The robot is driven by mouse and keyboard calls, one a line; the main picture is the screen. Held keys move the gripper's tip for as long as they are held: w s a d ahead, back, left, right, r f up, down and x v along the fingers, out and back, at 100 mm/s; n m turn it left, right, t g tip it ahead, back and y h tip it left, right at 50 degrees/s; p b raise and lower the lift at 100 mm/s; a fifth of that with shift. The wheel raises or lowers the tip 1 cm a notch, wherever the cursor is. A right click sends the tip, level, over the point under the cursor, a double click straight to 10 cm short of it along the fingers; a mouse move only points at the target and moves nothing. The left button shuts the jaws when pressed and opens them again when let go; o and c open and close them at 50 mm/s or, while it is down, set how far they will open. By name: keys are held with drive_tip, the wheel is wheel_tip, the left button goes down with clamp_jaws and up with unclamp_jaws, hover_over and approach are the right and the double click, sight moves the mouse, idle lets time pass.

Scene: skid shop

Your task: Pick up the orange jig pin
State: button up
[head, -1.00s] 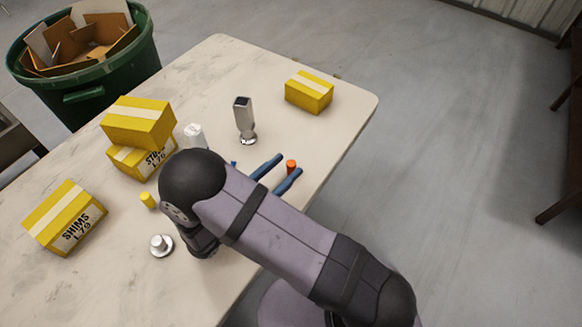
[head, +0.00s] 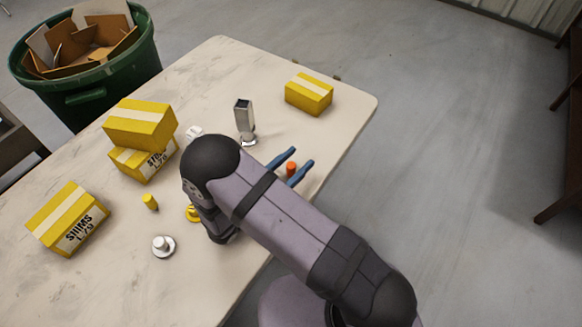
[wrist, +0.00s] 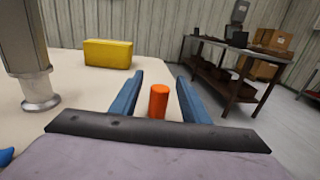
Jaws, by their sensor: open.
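The orange jig pin (head: 291,168) stands upright on the pale table. In the wrist view the orange jig pin (wrist: 159,101) shows between the two blue fingers of my gripper (wrist: 158,92), with a gap on each side. My gripper (head: 296,163) is open and holds nothing. In the head view its fingers flank the pin. The pin's lower end is hidden behind my wrist in the wrist view, so I cannot tell how high the fingers are above the table.
A metal post (head: 244,121) stands left of the fingers in the wrist view. A yellow box (head: 309,94) sits beyond the pin. Stacked yellow boxes (head: 139,125), a SHIMS box (head: 67,218), a yellow pin (head: 150,202) and a white flanged piece (head: 163,246) lie to the left. The table's right edge is close.

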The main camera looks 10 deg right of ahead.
drive_tip(key=shift+x, duration=1.15)
drive_tip(key=shift+c, duration=0.7)
clamp_jaws()
drive_tip(key=shift+r, duration=0.15)
wheel_tip(320, 180, up, 10)
